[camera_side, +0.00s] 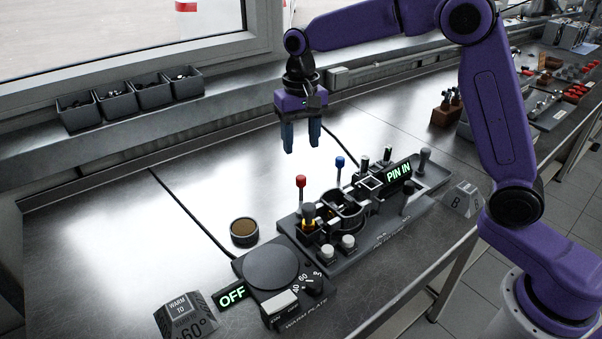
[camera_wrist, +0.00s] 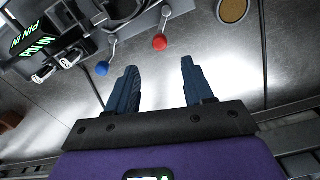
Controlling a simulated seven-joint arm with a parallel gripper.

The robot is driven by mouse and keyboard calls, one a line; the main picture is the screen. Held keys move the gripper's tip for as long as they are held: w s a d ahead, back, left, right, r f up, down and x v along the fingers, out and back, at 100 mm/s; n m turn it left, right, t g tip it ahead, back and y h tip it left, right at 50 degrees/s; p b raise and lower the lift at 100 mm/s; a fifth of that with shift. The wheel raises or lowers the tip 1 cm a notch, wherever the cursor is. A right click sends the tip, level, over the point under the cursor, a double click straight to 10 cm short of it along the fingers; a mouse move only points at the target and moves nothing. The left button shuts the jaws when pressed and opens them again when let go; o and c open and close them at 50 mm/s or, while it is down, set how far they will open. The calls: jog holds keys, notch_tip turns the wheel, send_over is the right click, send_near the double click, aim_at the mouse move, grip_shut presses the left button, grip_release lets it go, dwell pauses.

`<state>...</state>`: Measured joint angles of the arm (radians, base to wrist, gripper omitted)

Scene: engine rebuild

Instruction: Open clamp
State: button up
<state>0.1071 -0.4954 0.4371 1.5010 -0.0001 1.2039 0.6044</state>
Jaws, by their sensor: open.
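The clamp fixture (camera_side: 372,238) stands on the steel bench, with a lit sign (camera_side: 398,173) reading "PIN IN". A red-knobbed lever (camera_side: 300,182) and a blue-knobbed lever (camera_side: 339,162) stand upright at its back side. My gripper (camera_side: 301,146) is open and empty, hanging with fingers down above and behind the levers, touching nothing. In the wrist view, the red knob (camera_wrist: 160,43) lies beyond and between my fingertips (camera_wrist: 158,68), and the blue knob (camera_wrist: 102,68) lies left of the left fingertip. I cannot tell whether the clamp is open or shut.
A warm plate (camera_side: 270,266) with a lit "OFF" sign (camera_side: 232,295) sits at the front left. A round brown-topped dish (camera_side: 244,231) lies behind it. Small grey bins (camera_side: 116,104) line the window ledge. The bench's left half is mostly clear, with black cables across it.

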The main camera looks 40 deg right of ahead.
aim_at(301, 177)
notch_tip(301, 177, down, 9)
jog(key=shift+f, duration=0.2)
dwell(0.3)
grip_shut()
